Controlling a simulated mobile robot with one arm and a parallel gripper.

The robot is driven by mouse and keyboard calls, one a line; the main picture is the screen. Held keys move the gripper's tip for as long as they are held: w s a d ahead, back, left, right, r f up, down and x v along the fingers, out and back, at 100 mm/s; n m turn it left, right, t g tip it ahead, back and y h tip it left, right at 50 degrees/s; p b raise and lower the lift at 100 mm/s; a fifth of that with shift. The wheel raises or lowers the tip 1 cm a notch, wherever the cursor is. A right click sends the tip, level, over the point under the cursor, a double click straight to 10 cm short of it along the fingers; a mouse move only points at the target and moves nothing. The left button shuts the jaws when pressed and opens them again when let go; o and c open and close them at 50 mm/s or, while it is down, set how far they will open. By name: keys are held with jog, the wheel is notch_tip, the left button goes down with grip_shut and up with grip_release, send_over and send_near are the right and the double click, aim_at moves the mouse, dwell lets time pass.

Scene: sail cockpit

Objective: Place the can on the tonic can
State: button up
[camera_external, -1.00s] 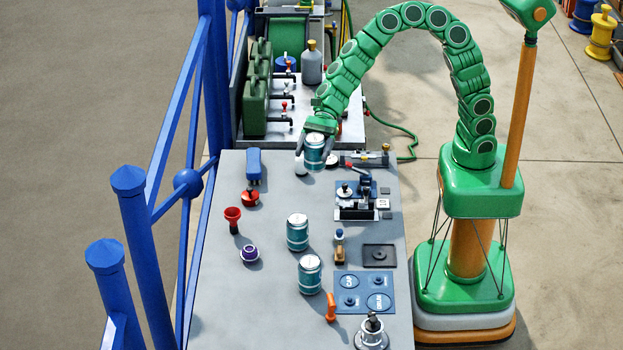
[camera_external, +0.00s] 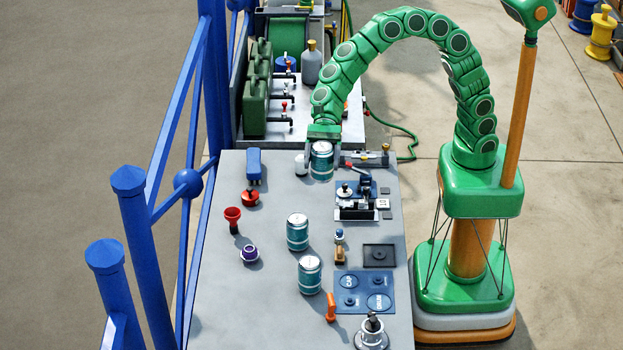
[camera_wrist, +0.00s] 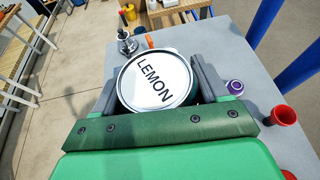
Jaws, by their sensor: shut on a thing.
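My gripper (camera_external: 321,166) is shut on a teal can with a silver lid (camera_external: 322,158) at the far end of the grey table. In the wrist view the lid of this can (camera_wrist: 155,82) reads LEMON, with a grey finger on each side. Whether its base touches the table cannot be told. Two similar teal cans stand upright on the table, one in the middle (camera_external: 297,233) and one nearer the camera (camera_external: 309,275). Their labels are too small to read, so I cannot tell which is the tonic can.
A red funnel (camera_external: 233,214) and a purple cup (camera_external: 249,253) stand left of the cans. An orange handle (camera_external: 331,307) and a blue panel (camera_external: 347,281) lie near the front can. A black-and-silver fixture (camera_external: 356,205) is on the right. The front left of the table is clear.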

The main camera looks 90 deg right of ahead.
jog(key=shift+w+a+f, duration=0.8)
jog(key=shift+w+f, duration=0.4)
jog(key=shift+f, duration=0.55)
jog(key=shift+w+a+f, duration=0.85)
jog(key=shift+w+f, duration=0.3)
jog(key=shift+f, duration=0.6)
jog(key=shift+w+a+f, duration=0.8)
jog(key=shift+w+f, duration=0.4)
jog(key=shift+f, duration=0.55)
jog(key=shift+f, duration=0.1)
jog(key=o, duration=1.3)
jog(key=shift+d, duration=0.2)
jog(key=v, duration=1.1)
jog(key=shift+d+r, duration=0.2)
jog(key=shift+d, duration=0.1)
